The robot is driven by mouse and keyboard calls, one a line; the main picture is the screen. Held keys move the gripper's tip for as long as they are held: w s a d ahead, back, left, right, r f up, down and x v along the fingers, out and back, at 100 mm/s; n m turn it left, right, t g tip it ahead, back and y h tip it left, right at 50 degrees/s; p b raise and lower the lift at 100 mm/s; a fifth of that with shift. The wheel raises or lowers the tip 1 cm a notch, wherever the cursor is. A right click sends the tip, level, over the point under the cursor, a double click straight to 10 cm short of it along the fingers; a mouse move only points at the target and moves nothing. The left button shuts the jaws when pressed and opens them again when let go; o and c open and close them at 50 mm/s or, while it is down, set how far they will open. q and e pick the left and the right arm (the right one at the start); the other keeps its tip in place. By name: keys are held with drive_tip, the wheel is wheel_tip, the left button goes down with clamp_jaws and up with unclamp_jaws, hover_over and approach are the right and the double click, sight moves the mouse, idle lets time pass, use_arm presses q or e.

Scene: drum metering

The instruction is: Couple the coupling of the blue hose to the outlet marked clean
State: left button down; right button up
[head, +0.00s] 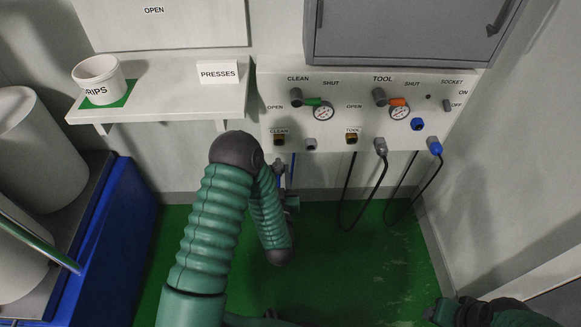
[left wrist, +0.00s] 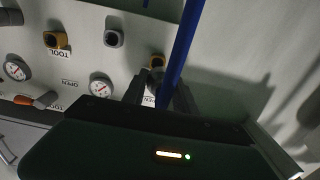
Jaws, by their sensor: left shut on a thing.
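The outlet marked clean (head: 279,139) is a brass fitting at the left of the wall panel. It shows in the left wrist view (left wrist: 157,60), where the panel is upside down. My left gripper (head: 284,182) is just below this outlet, partly hidden behind my arm. In the left wrist view its fingers (left wrist: 160,95) are shut on the coupling of the blue hose (left wrist: 155,76), a dark piece mostly hidden. The coupling is close to the clean outlet; I cannot tell whether they touch. The blue hose (left wrist: 183,42) crosses the fingers; part hangs below the panel (head: 293,168). My right gripper (head: 442,312) is only partly visible at bottom right.
The brass tool outlet (head: 351,138) and a grey fitting (head: 311,144) are to the right. Dark hoses hang from a grey coupling (head: 381,148) and a blue one (head: 435,147). A shelf (head: 150,105) with a white drips pot (head: 98,78) is at left. The green floor is open.

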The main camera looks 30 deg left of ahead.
sight(282, 163)
use_arm(q)
drive_tip(key=x, duration=0.3)
drive_tip(key=shift+s+a+f, duration=0.1)
drive_tip(key=shift+s+a, duration=0.05)
drive_tip(key=shift+w+r, duration=0.2)
drive_tip(key=shift+w, duration=0.45)
drive_tip(key=shift+w+r, duration=0.2)
drive_tip(key=shift+w, duration=0.45)
drive_tip(key=shift+w+a, duration=0.1)
drive_tip(key=shift+a, duration=0.1)
use_arm(e)
drive_tip(key=shift+d+f, duration=0.3)
drive_tip(key=shift+d, duration=0.55)
use_arm(q)
drive_tip(key=shift+a+f, duration=0.15)
drive_tip(key=shift+a, duration=0.1)
use_arm(e)
drive_tip(key=shift+a, duration=0.2)
use_arm(q)
drive_tip(key=shift+d, duration=0.2)
use_arm(e)
drive_tip(key=shift+w+d+r, duration=0.1)
drive_tip(key=shift+r, duration=0.1)
